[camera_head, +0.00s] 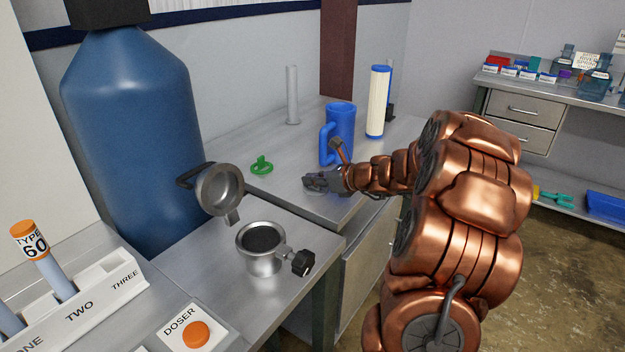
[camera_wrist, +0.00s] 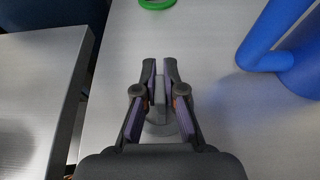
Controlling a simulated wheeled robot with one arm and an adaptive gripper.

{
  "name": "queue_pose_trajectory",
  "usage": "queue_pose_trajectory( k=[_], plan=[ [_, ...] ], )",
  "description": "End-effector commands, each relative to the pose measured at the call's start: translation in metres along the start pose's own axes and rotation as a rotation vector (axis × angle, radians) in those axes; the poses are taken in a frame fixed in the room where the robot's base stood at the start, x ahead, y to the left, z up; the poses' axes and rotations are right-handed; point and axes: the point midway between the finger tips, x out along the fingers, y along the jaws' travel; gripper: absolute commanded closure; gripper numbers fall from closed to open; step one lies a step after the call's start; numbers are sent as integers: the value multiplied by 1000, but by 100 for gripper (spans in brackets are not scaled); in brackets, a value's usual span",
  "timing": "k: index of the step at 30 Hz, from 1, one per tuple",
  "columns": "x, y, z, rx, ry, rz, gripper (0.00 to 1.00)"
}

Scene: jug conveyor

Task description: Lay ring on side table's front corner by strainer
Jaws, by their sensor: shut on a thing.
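My gripper (camera_head: 314,182) reaches in from the right, low over the side table (camera_head: 225,150). It is shut on a grey ring, gripping its upright tab; in the wrist view the ring (camera_wrist: 159,128) shows between the fingers (camera_wrist: 159,88), its round part below them. The ring is close to the tabletop near the table's front edge; I cannot tell if it touches. The strainer (camera_head: 262,258), a metal cup with dark mesh and a black knob, stands on the nearer bench to the left, its round lid (camera_head: 220,190) swung open.
A green ring with a tab (camera_head: 262,165) lies farther back on the side table. A blue jug (camera_head: 341,130), a cream filter cartridge (camera_head: 378,102) and a clear cylinder (camera_head: 292,95) stand behind. A large blue tank (camera_head: 135,130) stands left. A gap separates the two tables in the wrist view.

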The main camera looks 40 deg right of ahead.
Motion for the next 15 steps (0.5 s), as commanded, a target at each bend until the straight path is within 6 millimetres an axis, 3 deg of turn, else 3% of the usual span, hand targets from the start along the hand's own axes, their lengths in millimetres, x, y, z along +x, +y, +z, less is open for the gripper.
queue_pose_trajectory(
  k=[7,15],
  plan=[
    [0,0,0,0,0,0,68],
    [0,0,0,0,0,0,67]
  ],
)
